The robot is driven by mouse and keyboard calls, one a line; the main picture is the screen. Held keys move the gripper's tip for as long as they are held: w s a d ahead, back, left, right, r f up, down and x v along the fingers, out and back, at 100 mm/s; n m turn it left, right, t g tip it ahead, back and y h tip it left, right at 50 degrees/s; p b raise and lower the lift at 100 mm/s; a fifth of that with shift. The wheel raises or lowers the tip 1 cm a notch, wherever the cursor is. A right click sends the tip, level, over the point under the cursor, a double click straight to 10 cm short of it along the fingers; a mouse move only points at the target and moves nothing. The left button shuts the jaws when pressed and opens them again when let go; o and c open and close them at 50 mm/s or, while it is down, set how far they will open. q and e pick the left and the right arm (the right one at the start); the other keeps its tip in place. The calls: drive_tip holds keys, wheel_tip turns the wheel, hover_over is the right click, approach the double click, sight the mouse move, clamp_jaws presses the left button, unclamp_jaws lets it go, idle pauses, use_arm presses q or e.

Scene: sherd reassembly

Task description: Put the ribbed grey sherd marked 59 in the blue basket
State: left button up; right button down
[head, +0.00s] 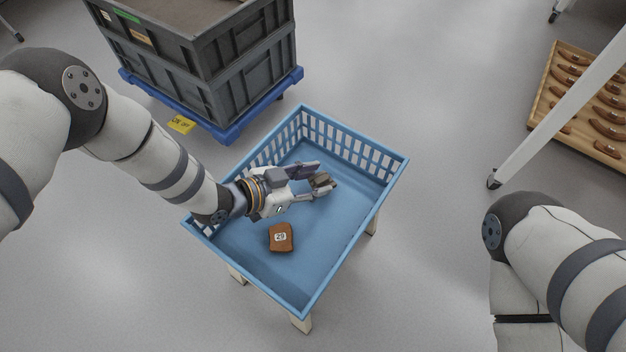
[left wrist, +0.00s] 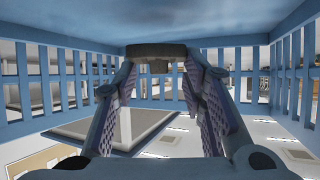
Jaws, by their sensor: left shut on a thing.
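The blue basket (head: 345,215) stands on short pale legs in the middle of the head view. My left gripper (head: 322,181) reaches over it from the left and is shut on a small grey-brown sherd (head: 324,183). In the left wrist view the sherd (left wrist: 157,50) sits between the two fingertips, with the basket's slatted walls (left wrist: 75,80) around it. The sherd's number and ribbing cannot be made out. How high it is above the basket floor is hard to tell. My right gripper is out of view; only part of my right arm shows.
An orange-brown sherd marked 29 (head: 281,238) lies on the basket floor, near its front left. Grey crates (head: 215,75) stand on a blue dolly (head: 228,133) behind. A wooden tray (head: 540,112) of brown sherds is at far right, past a pale post (head: 560,105).

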use_arm(q)
drive_tip(key=shift+r, duration=0.2)
drive_tip(key=shift+f+b, duration=0.3)
drive_tip(key=shift+f, duration=0.3)
drive_tip(key=o, duration=1.2)
drive_tip(key=shift+c, duration=0.2)
drive_tip(key=shift+s+a+r+p, duration=0.1)
drive_tip(key=shift+a+r+p, duration=0.1)
drive_tip(key=shift+r+p, duration=0.3)
drive_tip(key=shift+s+a+r+p, duration=0.1)
drive_tip(key=shift+a+r+p, duration=0.15)
drive_tip(key=shift+r, duration=0.4)
drive_tip(key=p+v, duration=0.2)
drive_tip(key=v, duration=0.3)
drive_tip(key=shift+s+a, duration=0.4)
drive_tip(key=shift+a, duration=0.1)
